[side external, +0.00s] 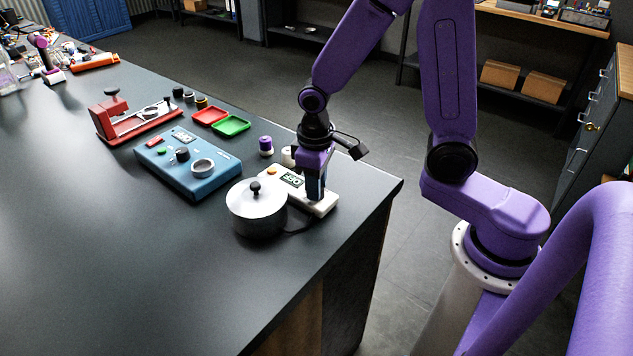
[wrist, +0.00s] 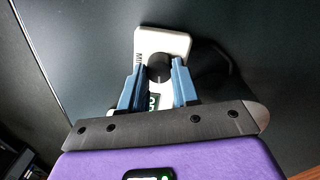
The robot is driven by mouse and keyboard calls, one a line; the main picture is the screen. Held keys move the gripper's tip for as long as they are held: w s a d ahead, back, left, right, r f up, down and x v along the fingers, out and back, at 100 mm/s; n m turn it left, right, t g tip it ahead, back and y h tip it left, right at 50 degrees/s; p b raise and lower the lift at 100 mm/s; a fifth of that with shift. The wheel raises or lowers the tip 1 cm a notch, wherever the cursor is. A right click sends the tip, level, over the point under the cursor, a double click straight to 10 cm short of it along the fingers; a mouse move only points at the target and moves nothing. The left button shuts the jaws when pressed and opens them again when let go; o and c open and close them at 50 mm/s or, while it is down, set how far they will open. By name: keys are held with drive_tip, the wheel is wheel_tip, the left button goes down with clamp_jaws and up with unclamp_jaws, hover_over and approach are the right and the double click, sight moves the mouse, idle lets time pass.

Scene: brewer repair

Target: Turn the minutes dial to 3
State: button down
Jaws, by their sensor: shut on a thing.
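The white timer box (side external: 328,207) lies near the table's right edge, with a small lit display (side external: 292,180) and an orange button (side external: 272,171). The black round minutes dial (wrist: 158,66) sits on the box's end in the wrist view, beside printed letters partly hidden by a finger. My gripper (side external: 316,194) points down over that end of the box. Its blue fingers are on either side of the dial and shut on it. The dial is hidden behind the fingers in the side view. Its pointer and setting cannot be read.
A silver lidded pot (side external: 257,209) stands close beside the box. A blue device (side external: 187,165), a red press stand (side external: 135,118), red and green trays (side external: 231,125) and small jars (side external: 265,146) lie farther back. The table's front left is clear.

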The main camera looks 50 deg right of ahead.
drive_tip(key=m, duration=0.3)
drive_tip(key=shift+m, duration=0.3)
drive_tip(key=shift+d+m, duration=0.1)
drive_tip(key=shift+m, duration=1.7)
drive_tip(key=c, duration=0.8)
unclamp_jaws()
drive_tip(key=shift+r, duration=0.1)
drive_tip(key=r, duration=1.7)
drive_tip(key=shift+w+a+r, duration=0.1)
drive_tip(key=shift+a, duration=0.25)
